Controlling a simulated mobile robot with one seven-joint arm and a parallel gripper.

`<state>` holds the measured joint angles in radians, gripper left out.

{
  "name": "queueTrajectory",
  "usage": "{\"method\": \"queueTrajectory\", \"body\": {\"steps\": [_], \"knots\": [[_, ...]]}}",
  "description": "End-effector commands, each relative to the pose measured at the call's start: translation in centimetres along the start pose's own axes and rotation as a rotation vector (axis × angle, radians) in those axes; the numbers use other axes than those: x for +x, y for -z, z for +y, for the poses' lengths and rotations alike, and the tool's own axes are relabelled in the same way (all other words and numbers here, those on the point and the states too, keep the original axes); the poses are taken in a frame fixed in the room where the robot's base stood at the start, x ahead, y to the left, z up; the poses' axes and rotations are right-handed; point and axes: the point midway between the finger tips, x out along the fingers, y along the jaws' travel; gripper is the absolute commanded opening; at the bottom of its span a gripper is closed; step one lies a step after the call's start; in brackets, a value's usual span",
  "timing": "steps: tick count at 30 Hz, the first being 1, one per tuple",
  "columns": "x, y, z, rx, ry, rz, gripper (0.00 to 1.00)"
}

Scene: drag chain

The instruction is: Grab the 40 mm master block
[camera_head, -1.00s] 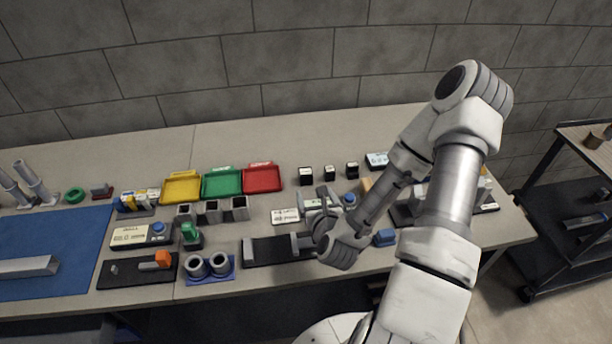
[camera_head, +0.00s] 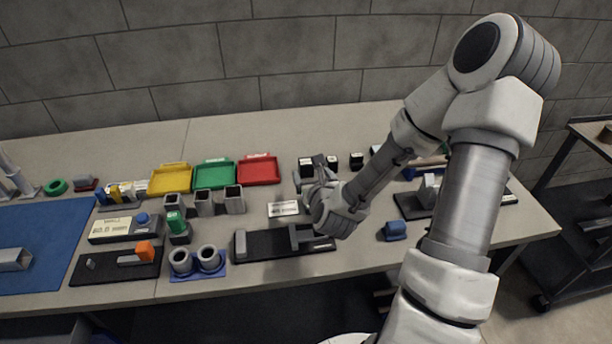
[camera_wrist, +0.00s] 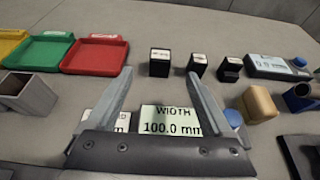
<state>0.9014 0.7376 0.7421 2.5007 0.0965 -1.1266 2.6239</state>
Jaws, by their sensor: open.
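Three small black blocks with white labels stand in a row at the back of the bench. In the wrist view they are the left block (camera_wrist: 160,63), the middle block (camera_wrist: 197,66) and the right block (camera_wrist: 229,69). The left one looks largest. Their labels are too small to read, so I cannot tell which is the 40 mm master block. In the head view my gripper (camera_head: 325,166) is close to the row and partly covers it. My gripper (camera_wrist: 160,76) is open and empty, its fingers pointing toward the left block, which appears beyond the fingertips.
A display reading WIDTH 100.0 mm (camera_wrist: 170,119) shows between my fingers. A red tray (camera_wrist: 94,55) and green tray (camera_wrist: 40,53) lie left of the blocks. A tan block (camera_wrist: 259,103) and a device with a screen (camera_wrist: 275,65) are to the right.

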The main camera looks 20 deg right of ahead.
Motion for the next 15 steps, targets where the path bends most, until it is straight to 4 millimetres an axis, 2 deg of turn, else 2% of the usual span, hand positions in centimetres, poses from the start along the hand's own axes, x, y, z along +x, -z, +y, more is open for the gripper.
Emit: {"method": "queueTrajectory", "body": {"steps": [1, 6, 15], "knots": [[1.4, 0.2, 0.0, 0.002, 0.000, -0.001, 0.85], [4.5, 0.2, 0.0, 0.002, 0.000, 0.001, 0.85], [6.9, 0.3, 0.0, 0.001, 0.000, 0.001, 0.85]]}}
